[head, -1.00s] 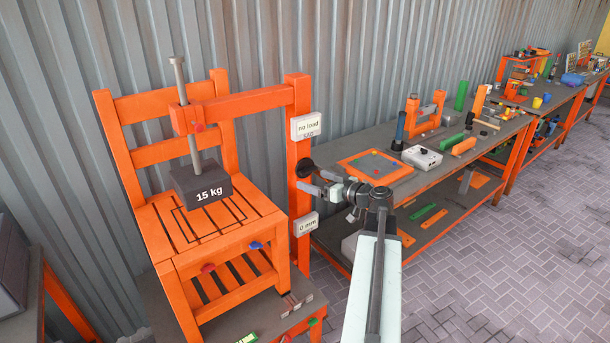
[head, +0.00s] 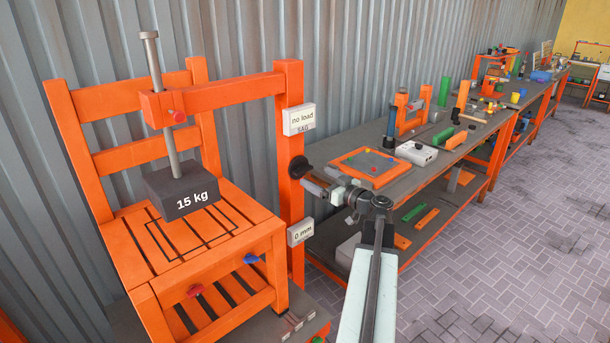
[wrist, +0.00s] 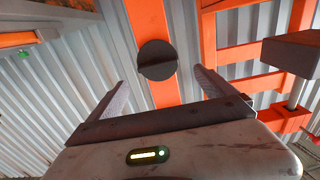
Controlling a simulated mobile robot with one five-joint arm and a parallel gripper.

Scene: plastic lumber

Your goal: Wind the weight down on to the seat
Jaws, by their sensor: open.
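The dark 15 kg weight (head: 180,200) hangs on a grey upright rod (head: 160,100) and looks a little above the slatted orange seat (head: 245,225), over a dark rectangle outline. A round dark knob (head: 299,167) sits on the orange post; in the wrist view the knob (wrist: 158,60) shows a raised bar across its face. My gripper (head: 314,183) is just in front of the knob. In the wrist view my gripper (wrist: 158,80) is open and empty, its fingers either side of the knob and apart from it.
A sign (head: 299,119) on the post reads "no load"; a lower one (head: 301,231) reads "0 mm". A grey workbench (head: 390,180) with tools and an orange-framed panel stands to the right of the post. Paved floor (head: 480,270) is clear at the right.

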